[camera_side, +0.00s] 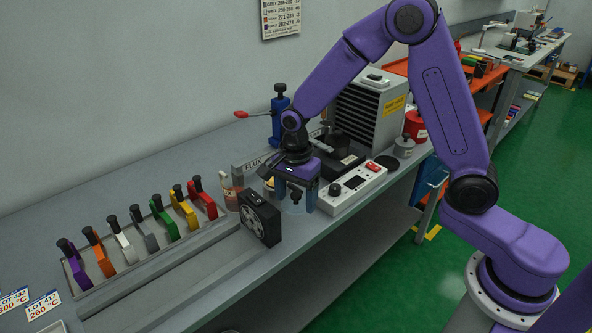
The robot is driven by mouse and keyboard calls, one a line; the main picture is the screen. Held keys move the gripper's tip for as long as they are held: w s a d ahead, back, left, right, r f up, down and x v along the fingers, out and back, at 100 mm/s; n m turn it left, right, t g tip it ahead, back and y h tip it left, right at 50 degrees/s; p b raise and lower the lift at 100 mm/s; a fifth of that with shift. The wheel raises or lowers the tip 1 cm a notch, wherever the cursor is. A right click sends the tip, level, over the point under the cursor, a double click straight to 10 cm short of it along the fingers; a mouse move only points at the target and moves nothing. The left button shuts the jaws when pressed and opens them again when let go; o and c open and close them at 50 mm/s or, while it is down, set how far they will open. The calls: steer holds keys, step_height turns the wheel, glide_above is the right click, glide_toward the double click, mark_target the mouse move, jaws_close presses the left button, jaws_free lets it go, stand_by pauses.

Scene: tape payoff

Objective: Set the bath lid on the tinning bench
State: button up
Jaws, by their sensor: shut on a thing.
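My gripper (296,204) points down over the front part of the tinning bench (193,298), between a black box with a pale reel face (261,220) and a white control box (348,192). Its blue fingers are shut on a small dark knobbed thing (296,195). The fingers hide much of it, and I cannot tell whether it is the bath lid or whether it touches the bench. A dark pot (338,139) stands on a black unit behind.
A rack with several coloured, black-knobbed blocks (123,242) fills the left. A blue press with a red lever (280,110), a grey vented unit (366,112) and a red container (415,126) stand behind. The bench's front strip at lower left is clear.

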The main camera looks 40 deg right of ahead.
mark_target(296, 232)
steer(key=shift+f, duration=4.05)
steer(key=shift+f, duration=0.4)
steer(key=o, duration=1)
steer(key=shift+o, duration=0.2)
steer(key=shift+r, duration=0.1)
steer(key=shift+r, duration=3.4)
steer(key=shift+s, duration=0.1)
steer(key=s+d+r+n, duration=0.2)
steer(key=s+r+n, duration=0.2)
steer(key=s+n, duration=0.5)
steer(key=s+d+r+n, duration=0.1)
steer(key=s+r+n, duration=0.3)
steer(key=s+n, duration=0.5)
steer(key=s+d+r+n, duration=0.2)
steer(key=s+r+n, duration=0.2)
steer(key=s+n, duration=0.5)
steer(key=shift+s+d+n, duration=0.3)
steer(key=shift+s+d, duration=0.05)
steer(key=shift+s, duration=0.1)
